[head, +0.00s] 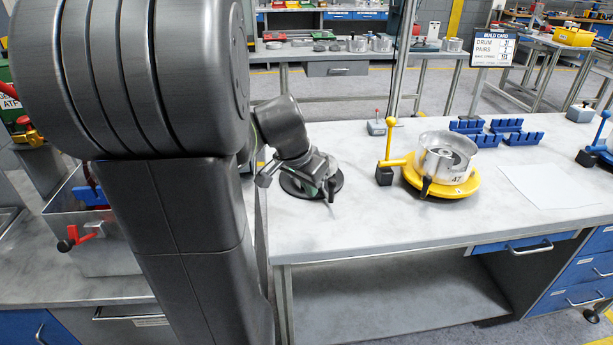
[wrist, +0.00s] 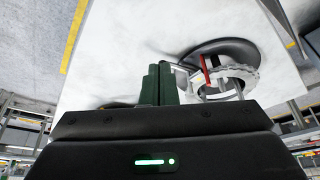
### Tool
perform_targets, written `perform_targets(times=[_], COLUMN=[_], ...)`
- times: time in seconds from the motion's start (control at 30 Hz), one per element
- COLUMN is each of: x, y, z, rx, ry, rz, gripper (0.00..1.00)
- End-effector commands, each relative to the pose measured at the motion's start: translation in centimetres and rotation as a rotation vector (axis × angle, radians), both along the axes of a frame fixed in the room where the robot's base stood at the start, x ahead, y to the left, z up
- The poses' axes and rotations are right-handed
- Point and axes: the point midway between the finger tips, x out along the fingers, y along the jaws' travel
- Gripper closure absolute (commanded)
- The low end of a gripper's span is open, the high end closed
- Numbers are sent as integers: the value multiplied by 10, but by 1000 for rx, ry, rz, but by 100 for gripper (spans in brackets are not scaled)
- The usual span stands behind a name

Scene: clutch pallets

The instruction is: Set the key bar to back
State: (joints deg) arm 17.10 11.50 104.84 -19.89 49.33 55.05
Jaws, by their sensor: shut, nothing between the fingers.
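My gripper (head: 329,190) is over a round fixture with a black base (head: 296,188) on the bench, and its wrist hides much of that fixture in the head view. In the wrist view my dark green fingers (wrist: 160,84) are together with nothing between them. Beyond and to the right of them is the fixture's black base (wrist: 222,49) with a pale metal ring (wrist: 243,76). A thin red bar (wrist: 205,70) stands out at the ring. It may be the key bar, but I cannot tell for certain, nor whether my fingers touch it.
A yellow round fixture (head: 411,178) with a metal drum (head: 436,142) and a yellow upright lever (head: 389,140) stands to the right. The bench front (head: 400,222) is clear.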

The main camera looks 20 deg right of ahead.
Motion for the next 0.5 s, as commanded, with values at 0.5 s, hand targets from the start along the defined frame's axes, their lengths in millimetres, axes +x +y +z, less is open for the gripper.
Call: perform_targets(times=[0.5], x=[25], y=[-45], z=[-43], rx=[1], ry=[0], rz=[-2], gripper=[100])
